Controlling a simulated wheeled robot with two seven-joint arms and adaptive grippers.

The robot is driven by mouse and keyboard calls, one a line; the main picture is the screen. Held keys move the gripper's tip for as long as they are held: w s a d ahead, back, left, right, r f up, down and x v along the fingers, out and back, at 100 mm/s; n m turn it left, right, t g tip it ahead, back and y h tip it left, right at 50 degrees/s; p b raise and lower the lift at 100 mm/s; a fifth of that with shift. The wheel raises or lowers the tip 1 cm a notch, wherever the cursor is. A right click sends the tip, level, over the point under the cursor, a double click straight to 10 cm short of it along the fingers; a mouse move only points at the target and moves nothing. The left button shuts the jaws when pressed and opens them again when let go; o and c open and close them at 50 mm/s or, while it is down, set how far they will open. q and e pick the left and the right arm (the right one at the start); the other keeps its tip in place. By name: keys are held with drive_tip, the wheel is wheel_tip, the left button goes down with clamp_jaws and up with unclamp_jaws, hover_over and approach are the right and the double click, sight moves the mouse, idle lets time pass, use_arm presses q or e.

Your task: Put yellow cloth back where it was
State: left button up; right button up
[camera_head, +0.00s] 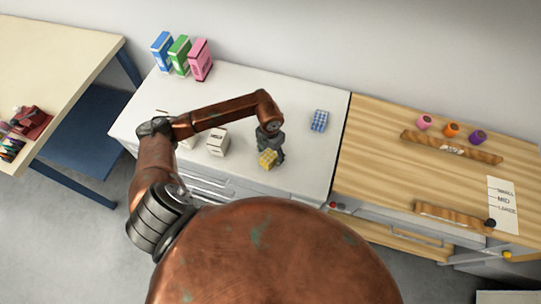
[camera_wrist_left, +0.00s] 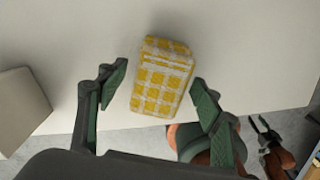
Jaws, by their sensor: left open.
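The yellow checked cloth (camera_head: 267,159), a folded block, is at the front edge of the white counter (camera_head: 290,178). In the left wrist view the yellow cloth (camera_wrist_left: 162,78) lies between my left gripper's two fingers, with a visible gap on each side. My left gripper (camera_head: 269,148) is open over the cloth, and its spread fingers (camera_wrist_left: 158,82) also show in the left wrist view. My right gripper is not clear in the head view; a dark jaw-like part on copper (camera_wrist_left: 264,133) shows small at the right of the wrist view, its state unclear.
A blue checked cloth (camera_head: 319,121) lies further back right. White boxes (camera_head: 217,142) stand left of my gripper. Blue, green and pink (camera_head: 200,60) boxes stand at the back left. The wooden counter (camera_head: 370,150) adjoins on the right. The white counter's middle back is clear.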

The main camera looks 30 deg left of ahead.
sight(270, 154)
use_arm(q)
wheel_tip(270, 154, up, 11)
drive_tip(key=shift+f, duration=0.2)
